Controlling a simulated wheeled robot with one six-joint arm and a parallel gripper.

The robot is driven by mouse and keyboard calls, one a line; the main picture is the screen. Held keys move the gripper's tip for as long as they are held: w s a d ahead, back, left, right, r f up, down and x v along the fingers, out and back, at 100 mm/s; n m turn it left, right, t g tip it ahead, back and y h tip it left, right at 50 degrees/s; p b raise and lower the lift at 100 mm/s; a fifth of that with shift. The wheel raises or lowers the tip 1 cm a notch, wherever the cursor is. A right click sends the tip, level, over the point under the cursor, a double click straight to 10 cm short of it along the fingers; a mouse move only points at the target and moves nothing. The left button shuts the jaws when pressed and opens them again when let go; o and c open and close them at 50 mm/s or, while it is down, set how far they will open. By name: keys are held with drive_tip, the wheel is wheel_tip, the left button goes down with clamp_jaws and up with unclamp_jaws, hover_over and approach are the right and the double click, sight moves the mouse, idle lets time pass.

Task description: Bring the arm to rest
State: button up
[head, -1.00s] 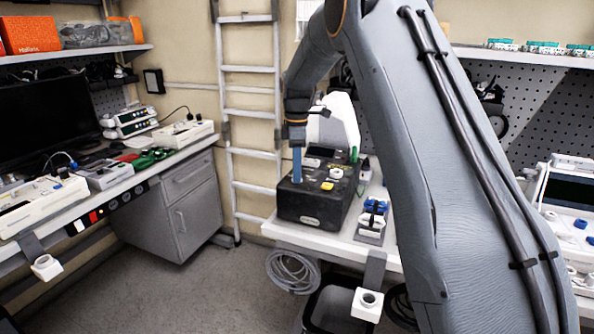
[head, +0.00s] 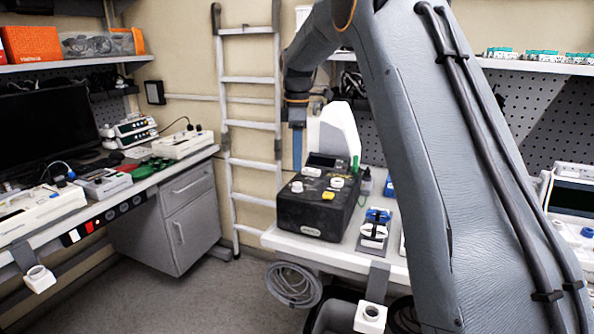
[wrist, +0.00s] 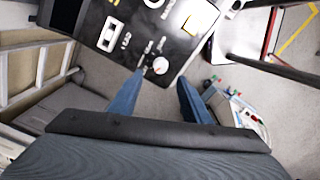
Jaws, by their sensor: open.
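My arm crosses the right half of the head view and bends down toward the workbench. My gripper (head: 298,150) hangs at the left end of it, above the back left part of a black box device (head: 312,222). In the wrist view my gripper (wrist: 158,95) shows two blue fingers spread apart with nothing between them. The black device's top (wrist: 125,30), with white knobs and a yellow button, lies below and beyond the fingers. I cannot tell the exact gap between the fingertips and the device.
The device stands on a white workbench (head: 340,258) beside a small rack with blue parts (head: 374,230). A ladder (head: 252,130) leans on the wall behind. A left bench (head: 150,182) carries pumps and a monitor (head: 45,130). Floor (head: 215,290) between the benches is clear.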

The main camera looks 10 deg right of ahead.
drive_tip(key=shift+r, duration=0.25)
drive_tip(key=s+f+m, duration=0.5)
drive_tip(key=s, duration=0.7)
drive_tip(key=s+f+m, duration=0.5)
drive_tip(key=s, duration=0.6)
drive_tip(key=s+f+m+t, duration=0.1)
drive_tip(key=s+f+m, duration=0.4)
drive_tip(key=s, duration=0.7)
drive_tip(key=shift+s+f, duration=0.3)
drive_tip(key=shift+f, duration=0.15)
drive_tip(key=shift+a, duration=0.1)
